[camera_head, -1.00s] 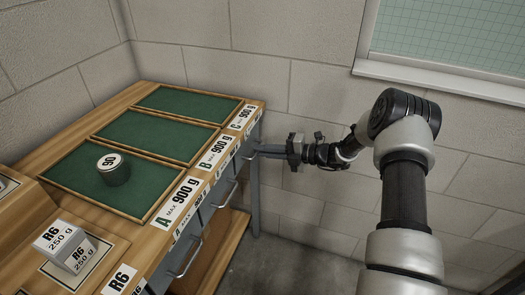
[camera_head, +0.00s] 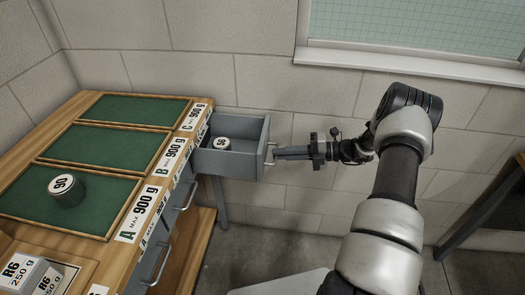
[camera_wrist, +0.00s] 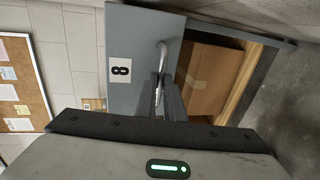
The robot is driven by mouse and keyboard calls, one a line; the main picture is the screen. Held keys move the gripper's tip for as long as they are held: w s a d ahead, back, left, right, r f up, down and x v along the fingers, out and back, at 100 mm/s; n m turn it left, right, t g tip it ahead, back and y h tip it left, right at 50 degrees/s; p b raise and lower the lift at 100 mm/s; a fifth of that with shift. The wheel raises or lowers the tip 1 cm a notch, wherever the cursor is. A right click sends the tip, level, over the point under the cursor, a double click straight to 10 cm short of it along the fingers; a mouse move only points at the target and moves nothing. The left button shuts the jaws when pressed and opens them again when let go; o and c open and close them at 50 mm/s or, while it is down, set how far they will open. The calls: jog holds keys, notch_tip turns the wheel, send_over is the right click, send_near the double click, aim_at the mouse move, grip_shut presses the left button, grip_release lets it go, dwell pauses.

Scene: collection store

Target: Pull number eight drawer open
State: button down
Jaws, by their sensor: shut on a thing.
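The number eight drawer (camera_head: 232,161) is a grey drawer pulled well out from the far end of the workbench in the head view. A round weight marked 95 or similar (camera_head: 221,144) lies inside it. In the wrist view its grey front (camera_wrist: 132,80) bears a white label with an 8 (camera_wrist: 121,68), seen sideways. My gripper (camera_head: 275,153) is shut on the drawer's metal handle (camera_head: 268,155), which also shows in the wrist view (camera_wrist: 163,58). The fingers partly hide the handle.
The wooden bench has green trays A (camera_head: 97,217), B (camera_head: 90,148) and C (camera_head: 120,109). Other closed drawers with handles (camera_head: 160,265) sit below. A dark-legged table (camera_head: 480,215) stands at right; floor between is clear.

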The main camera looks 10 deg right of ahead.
jog(key=shift+f+v, duration=0.2)
jog(key=shift+v, duration=0.85)
jog(key=shift+f+v, duration=0.25)
jog(key=shift+v, duration=0.8)
jog(key=shift+s, duration=0.1)
jog(key=c, duration=1.9)
grip_release()
jog(key=shift+o, duration=0.2)
jog(key=shift+d, duration=0.15)
jog(key=v, duration=1.7)
jog(key=shift+p, duration=0.45)
jog(key=shift+s+r, duration=0.1)
